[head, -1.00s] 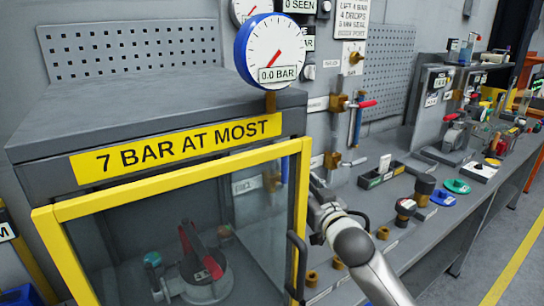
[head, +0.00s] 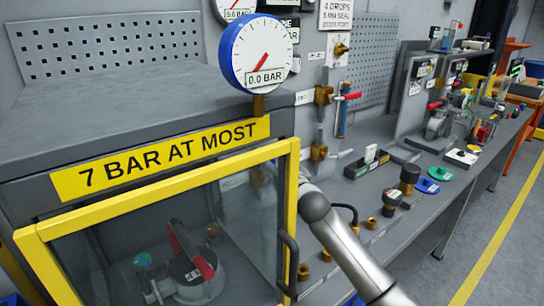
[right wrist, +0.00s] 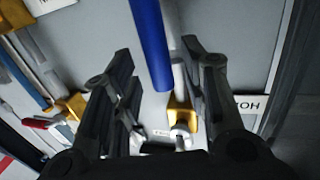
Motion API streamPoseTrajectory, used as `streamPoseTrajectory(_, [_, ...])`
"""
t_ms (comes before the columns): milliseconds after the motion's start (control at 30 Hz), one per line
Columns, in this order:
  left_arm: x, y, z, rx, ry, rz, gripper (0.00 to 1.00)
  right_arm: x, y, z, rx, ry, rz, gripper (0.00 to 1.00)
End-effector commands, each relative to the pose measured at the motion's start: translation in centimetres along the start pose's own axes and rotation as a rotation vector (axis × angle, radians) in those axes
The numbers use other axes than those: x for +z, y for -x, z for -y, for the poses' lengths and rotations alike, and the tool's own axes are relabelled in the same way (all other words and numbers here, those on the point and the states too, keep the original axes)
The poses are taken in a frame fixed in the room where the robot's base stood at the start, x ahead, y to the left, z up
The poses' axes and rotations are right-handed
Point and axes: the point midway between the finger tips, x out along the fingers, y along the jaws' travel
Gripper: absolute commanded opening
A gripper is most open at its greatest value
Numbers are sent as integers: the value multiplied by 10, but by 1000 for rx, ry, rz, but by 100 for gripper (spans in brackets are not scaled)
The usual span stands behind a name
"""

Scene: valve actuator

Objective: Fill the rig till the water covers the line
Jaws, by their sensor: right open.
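In the head view the rig (head: 195,278), a grey round body with a red-handled part, sits inside a cabinet with a yellow-framed clear door (head: 160,185). The gauge (head: 257,52) above reads 0.0 BAR. I cannot make out a water level or line. My right arm reaches behind the door frame, hiding its gripper in the head view. In the right wrist view my right gripper (right wrist: 156,58) is open, its fingers on either side of a blue bar (right wrist: 150,40). A brass fitting (right wrist: 181,115) shows beyond the bar. I cannot tell whether the fingers touch anything. My left gripper is not in view.
A brass valve with a red lever (head: 346,97) and a blue tube (head: 342,123) is on the wall right of the cabinet. The door handle (head: 289,265) is near my arm.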

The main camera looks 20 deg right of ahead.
Motion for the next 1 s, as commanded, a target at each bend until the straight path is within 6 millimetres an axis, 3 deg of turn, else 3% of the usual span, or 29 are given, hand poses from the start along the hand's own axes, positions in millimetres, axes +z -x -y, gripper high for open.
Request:
streamPoseTrajectory(233, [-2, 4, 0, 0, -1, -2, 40, 0, -18, 0, 0, 0, 0, 40])
streamPoseTrajectory(633, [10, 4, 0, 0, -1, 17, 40, 0, -21, 0, 0, 0, 1, 40])
streamPoseTrajectory(933, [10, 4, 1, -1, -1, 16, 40, 0, -21, 0, 0, 0, 1, 2])
streamPoseTrajectory(1000, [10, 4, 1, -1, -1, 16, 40, 0, -21, 0, 0, 0, 1, 0])
